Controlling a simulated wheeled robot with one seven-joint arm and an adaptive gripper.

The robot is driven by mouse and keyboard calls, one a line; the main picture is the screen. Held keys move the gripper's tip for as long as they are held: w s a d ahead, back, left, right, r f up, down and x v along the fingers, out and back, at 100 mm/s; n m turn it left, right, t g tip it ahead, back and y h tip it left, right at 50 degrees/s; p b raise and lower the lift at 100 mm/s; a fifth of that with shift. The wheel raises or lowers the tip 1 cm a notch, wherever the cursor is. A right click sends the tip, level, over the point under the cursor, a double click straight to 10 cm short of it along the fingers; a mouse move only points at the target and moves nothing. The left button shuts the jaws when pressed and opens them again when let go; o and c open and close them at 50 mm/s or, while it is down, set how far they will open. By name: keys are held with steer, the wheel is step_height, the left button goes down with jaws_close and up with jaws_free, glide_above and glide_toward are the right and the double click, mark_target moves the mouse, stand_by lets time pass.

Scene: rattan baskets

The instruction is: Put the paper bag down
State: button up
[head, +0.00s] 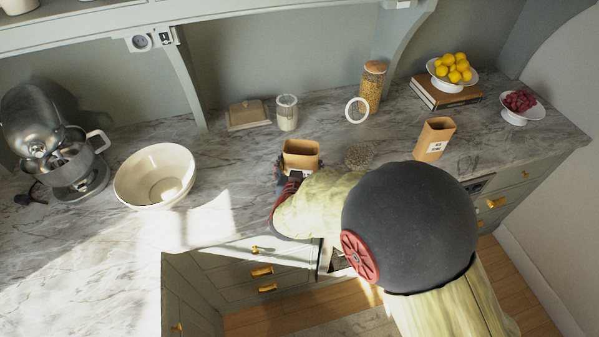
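An open-topped brown paper bag (301,150) stands upright at the middle of the marble counter, by its front part. My gripper (298,172) is at this bag, with dark finger parts showing at its left and right sides. It appears shut on the bag; my arm and hand hide the bag's lower part, so I cannot tell whether its base touches the counter. A second brown paper bag (434,140) with a white label stands upright on the counter farther right, apart from my gripper.
A cream bowl (155,176) and stand mixer (58,150) are at left. A butter dish (248,115), white canister (287,113) and grain jar (371,87) stand behind. Lemons (453,68) and red fruit (520,103) are at right. Marble (225,150) left of the held bag is clear.

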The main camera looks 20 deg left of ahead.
steer(key=shift+w+a+f, duration=0.25)
steer(key=shift+w+f, duration=0.2)
steer(key=shift+f, duration=0.15)
steer(key=shift+w+a+f, duration=0.2)
steer(key=shift+w+f, duration=0.2)
steer(key=shift+f, duration=0.2)
steer(key=shift+f+b, duration=0.5)
steer(key=shift+f, duration=0.95)
steer(key=shift+f, duration=0.15)
steer(key=o, duration=1.3)
